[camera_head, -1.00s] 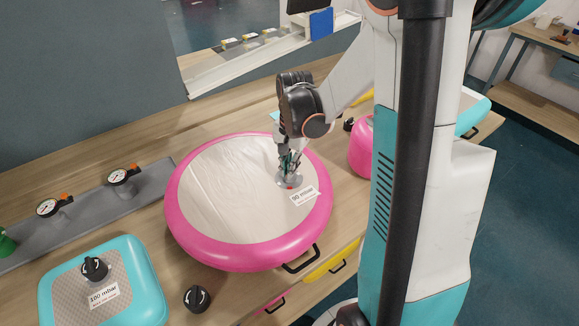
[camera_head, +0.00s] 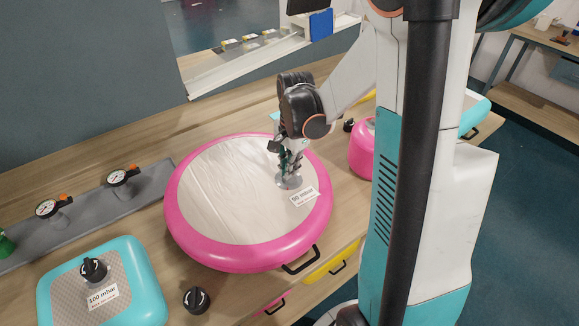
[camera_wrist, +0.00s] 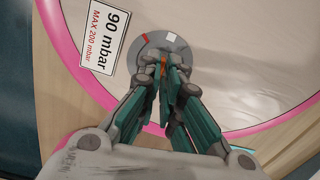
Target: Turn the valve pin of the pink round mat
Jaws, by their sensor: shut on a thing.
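The pink round mat (camera_head: 186,226) lies on the wooden bench, with a pale wrinkled top. Its round grey valve (camera_head: 289,182) sits near the right side of the top, beside a white 90 mbar label (camera_head: 304,196). In the wrist view the valve disc (camera_wrist: 146,46) carries a red mark and a white mark. My gripper (camera_head: 286,168) points down over the valve. In the wrist view its fingertips (camera_wrist: 170,72) are closed together at the valve's centre, with a bit of orange between them. The pin itself is mostly hidden by the fingers.
A teal square mat (camera_head: 140,285) with a black cap and 100 mbar label lies at front left. A loose black cap (camera_head: 196,300) stands in front of the pink mat. Gauges (camera_head: 120,177) stand on a grey strip at left. A pink object (camera_head: 362,150) is close right of the mat.

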